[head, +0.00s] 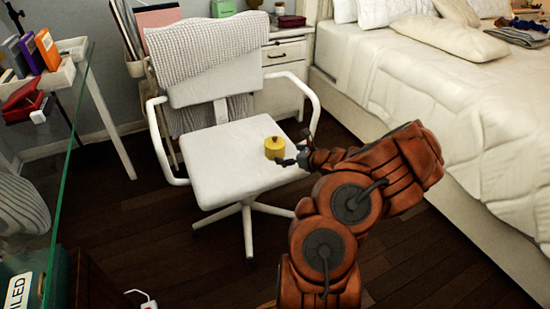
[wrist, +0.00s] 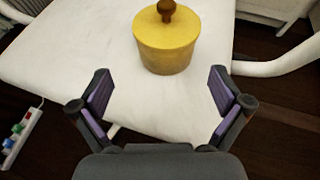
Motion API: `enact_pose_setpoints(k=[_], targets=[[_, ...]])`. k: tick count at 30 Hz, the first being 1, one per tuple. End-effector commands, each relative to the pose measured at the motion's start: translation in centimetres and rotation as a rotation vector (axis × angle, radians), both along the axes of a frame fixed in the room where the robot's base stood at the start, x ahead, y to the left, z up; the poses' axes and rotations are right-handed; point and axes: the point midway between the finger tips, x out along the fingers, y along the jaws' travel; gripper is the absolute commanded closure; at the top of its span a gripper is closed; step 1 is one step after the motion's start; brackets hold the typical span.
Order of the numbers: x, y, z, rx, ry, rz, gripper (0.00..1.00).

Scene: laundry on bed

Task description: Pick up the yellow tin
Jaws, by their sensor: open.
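The yellow tin (head: 275,147) stands upright on the white seat of the office chair (head: 228,172), near the seat's right side. In the wrist view the tin (wrist: 168,42) is round, with a brown knob on its lid. My gripper (head: 292,160) is just in front of the tin in the head view, at seat level or slightly above. In the wrist view my gripper (wrist: 160,90) is open and empty. Its two purple-padded fingers are spread wider than the tin, which lies just beyond the fingertips, roughly centred between them.
White chair armrests (head: 310,105) rise on both sides of the seat. A knitted white throw (head: 205,55) hangs over the backrest. The bed (head: 400,85) stands at the right, a glass-edged desk (head: 72,130) at the left. A power strip (wrist: 22,140) lies on the dark floor.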

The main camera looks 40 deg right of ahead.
Motion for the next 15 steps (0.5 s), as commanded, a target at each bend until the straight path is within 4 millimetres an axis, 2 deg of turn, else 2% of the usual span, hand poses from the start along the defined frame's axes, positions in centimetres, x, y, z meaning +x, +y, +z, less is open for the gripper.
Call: enact_pose_setpoints(k=[4,15], targets=[[0.2,-0.6,-1.1,0.012,0.006,-0.019,0.00],[3.2,-0.7,-2.3,0.008,0.007,-0.016,0.00]])
